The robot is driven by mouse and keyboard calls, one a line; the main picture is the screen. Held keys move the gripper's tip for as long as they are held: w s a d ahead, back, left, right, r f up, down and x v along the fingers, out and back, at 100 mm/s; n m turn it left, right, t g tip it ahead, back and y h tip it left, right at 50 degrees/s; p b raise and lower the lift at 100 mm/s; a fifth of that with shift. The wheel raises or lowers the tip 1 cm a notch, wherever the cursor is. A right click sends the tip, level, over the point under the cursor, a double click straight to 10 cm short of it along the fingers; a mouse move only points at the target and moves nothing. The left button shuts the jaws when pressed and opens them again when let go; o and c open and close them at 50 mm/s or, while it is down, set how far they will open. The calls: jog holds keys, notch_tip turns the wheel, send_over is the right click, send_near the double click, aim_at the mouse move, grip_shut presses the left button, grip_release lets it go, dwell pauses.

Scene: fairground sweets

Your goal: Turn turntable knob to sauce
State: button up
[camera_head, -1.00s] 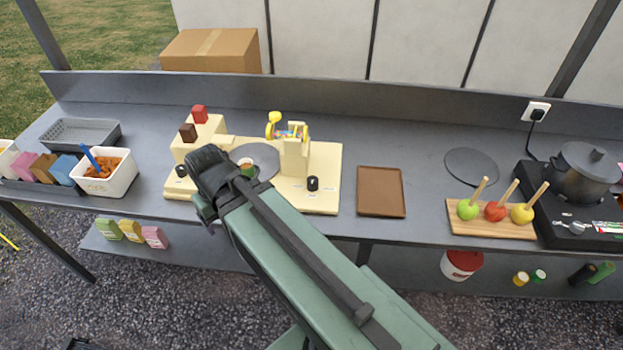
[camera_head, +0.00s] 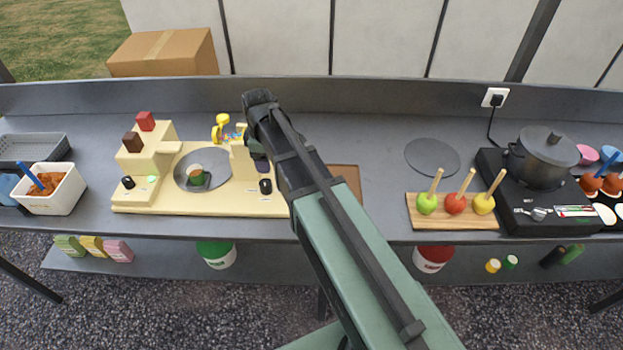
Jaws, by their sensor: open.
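The cream dispensing machine (camera_head: 150,203) stands on the left part of the counter. The fingers are small and partly hidden by my wrist. The labels by the knobs are too small to read.
A brown tray (camera_head: 348,178) lies right of the machine, partly behind my arm. A board (camera_head: 455,223) with several stick apples and a hob with a dark pot (camera_head: 543,158) stand further right. A white tub (camera_head: 55,195) stands left.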

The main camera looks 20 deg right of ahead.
aim_at(265, 182)
jog(key=shift+a+n, duration=0.4)
jog(key=shift+a, duration=0.25)
notch_tip(265, 182, down, 11)
jog(key=b, duration=1.1)
jog(key=shift+r, duration=0.1)
jog(key=c, duration=0.9)
